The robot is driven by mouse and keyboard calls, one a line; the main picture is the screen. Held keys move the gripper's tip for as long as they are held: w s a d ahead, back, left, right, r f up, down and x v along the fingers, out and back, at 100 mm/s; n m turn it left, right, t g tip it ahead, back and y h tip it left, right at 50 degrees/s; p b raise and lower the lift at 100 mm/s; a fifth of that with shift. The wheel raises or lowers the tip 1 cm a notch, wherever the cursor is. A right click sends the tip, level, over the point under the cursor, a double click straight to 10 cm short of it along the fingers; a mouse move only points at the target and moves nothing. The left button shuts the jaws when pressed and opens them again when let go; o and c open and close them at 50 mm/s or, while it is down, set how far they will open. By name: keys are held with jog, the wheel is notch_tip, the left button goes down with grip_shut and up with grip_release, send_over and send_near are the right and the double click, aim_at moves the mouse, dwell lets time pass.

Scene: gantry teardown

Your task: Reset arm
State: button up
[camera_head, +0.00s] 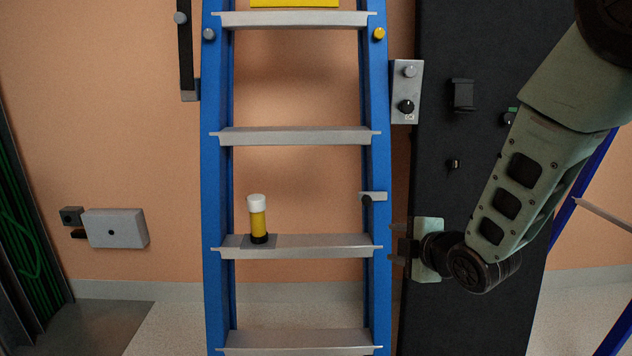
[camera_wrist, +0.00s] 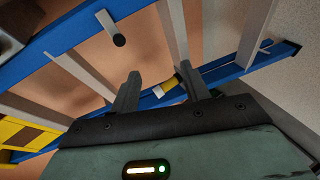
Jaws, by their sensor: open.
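My arm comes in from the upper right in the head view and bends down to my gripper (camera_head: 393,243), which is just right of the blue ladder's right rail (camera_head: 375,120). In the wrist view, my gripper (camera_wrist: 160,76) has its two fingers spread apart with nothing held between them. A bottle with a yellow body and white cap (camera_head: 257,219) stands upright on a ladder step (camera_head: 325,246), left of my gripper. It also shows small beyond the fingers in the wrist view, as a yellow and white bottle (camera_wrist: 170,86).
A black panel (camera_head: 470,300) stands behind my arm. A grey box with knobs (camera_head: 407,90) is beside the right rail. A hook-like bracket (camera_head: 373,196) sits on that rail near my gripper. A grey wall box (camera_head: 116,229) is at left. Floor shows at the bottom left.

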jog(key=s+a+m+g+h, duration=0.2)
jog(key=s+m+g, duration=0.4)
jog(key=s, duration=1)
jog(key=s+a+m+g+h, duration=0.25)
jog(key=s+m+g, duration=0.3)
jog(key=s, duration=1.15)
notch_tip(320, 180, up, 24)
jog(key=p, duration=2.3)
jog(key=shift+s+d+r+g+p, duration=0.15)
jog(key=shift+s+r+g+p, duration=0.1)
jog(key=shift+s+g+p, duration=0.15)
jog(key=shift+y, duration=0.25)
